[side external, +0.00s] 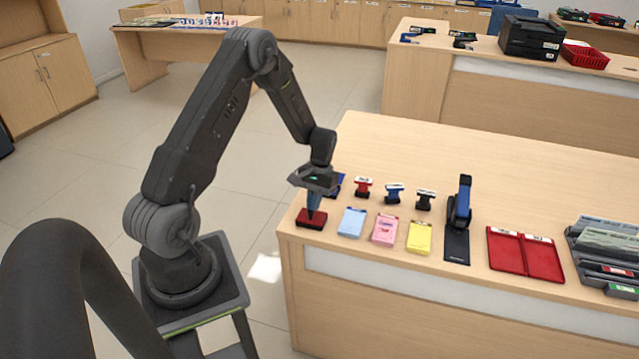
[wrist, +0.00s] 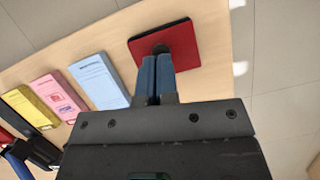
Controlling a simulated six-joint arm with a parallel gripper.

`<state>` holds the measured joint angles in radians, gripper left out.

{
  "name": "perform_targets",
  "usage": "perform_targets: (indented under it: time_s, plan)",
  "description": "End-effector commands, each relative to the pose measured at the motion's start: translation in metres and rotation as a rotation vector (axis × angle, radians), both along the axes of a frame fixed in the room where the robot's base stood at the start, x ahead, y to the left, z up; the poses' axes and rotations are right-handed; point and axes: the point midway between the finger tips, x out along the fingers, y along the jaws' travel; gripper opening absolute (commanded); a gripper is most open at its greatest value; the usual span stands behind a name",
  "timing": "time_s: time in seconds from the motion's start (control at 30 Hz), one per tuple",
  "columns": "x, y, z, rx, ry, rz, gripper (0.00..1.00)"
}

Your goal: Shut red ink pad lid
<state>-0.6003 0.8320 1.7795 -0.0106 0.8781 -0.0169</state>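The red ink pad (side external: 311,221) lies flat at the near left corner of the counter. In the wrist view it is a flat red square with a thin dark edge (wrist: 181,42). No raised lid shows; I cannot tell whether the red top is the lid or the pad. My gripper (side external: 315,212) points down over the pad, its fingertips at or just above the red surface. In the wrist view the blue fingers of my gripper (wrist: 159,58) are together, with nothing seen between them. A dark round spot, possibly a shadow, lies at the fingertips; contact is unclear.
Light blue (side external: 351,223), pink (side external: 385,230) and yellow (side external: 419,237) pads lie to the right. Behind them stand red (side external: 363,187), blue (side external: 394,194) and black (side external: 425,200) stamps. A blue item (side external: 337,184) is partly hidden behind my gripper. The counter's edge is close.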

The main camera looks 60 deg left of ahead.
Motion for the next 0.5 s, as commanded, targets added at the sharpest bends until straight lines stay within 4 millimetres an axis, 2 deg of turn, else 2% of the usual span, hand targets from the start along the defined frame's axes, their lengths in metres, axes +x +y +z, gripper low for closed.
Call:
perform_targets:
  time_s: [0.23, 0.3, 0.5]
  plan:
    - [0.032, 0.023, 0.003, 0.004, -0.006, 0.001, 0.00]
    - [0.036, 0.026, 0.022, 0.007, -0.010, 0.001, 0.00]
    - [0.048, 0.035, 0.064, 0.006, -0.009, 0.001, 0.00]
